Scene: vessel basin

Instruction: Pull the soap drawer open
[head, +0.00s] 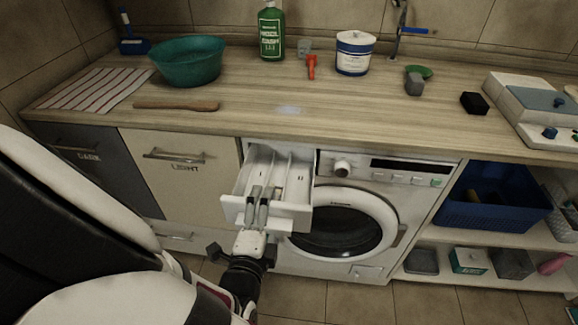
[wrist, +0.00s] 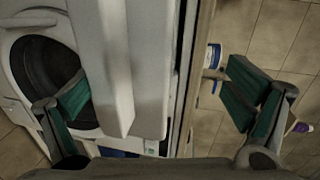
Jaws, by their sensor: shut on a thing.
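The white soap drawer (head: 295,214) stands pulled out from the upper left of the washing machine (head: 300,258). Its open top shows the compartments inside. My gripper (head: 262,193) is at the drawer's front, its grey fingers reaching up over the front wall, shut on the drawer. In the wrist view, a white part of the drawer (wrist: 115,60) lies between the widely spread fingers of my gripper (wrist: 155,92). The exact contact of the fingers is hard to see. The washing machine's round door is shut, below and right of the drawer.
The wooden counter (head: 330,120) runs above, holding a teal bowl (head: 188,62), a green bottle (head: 271,35) and a white tub (head: 354,55). Cabinets with the light front (head: 175,190) stand left. Open shelves with a blue basket (head: 490,210) stand right. Tiled floor (head: 310,300) lies clear in front.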

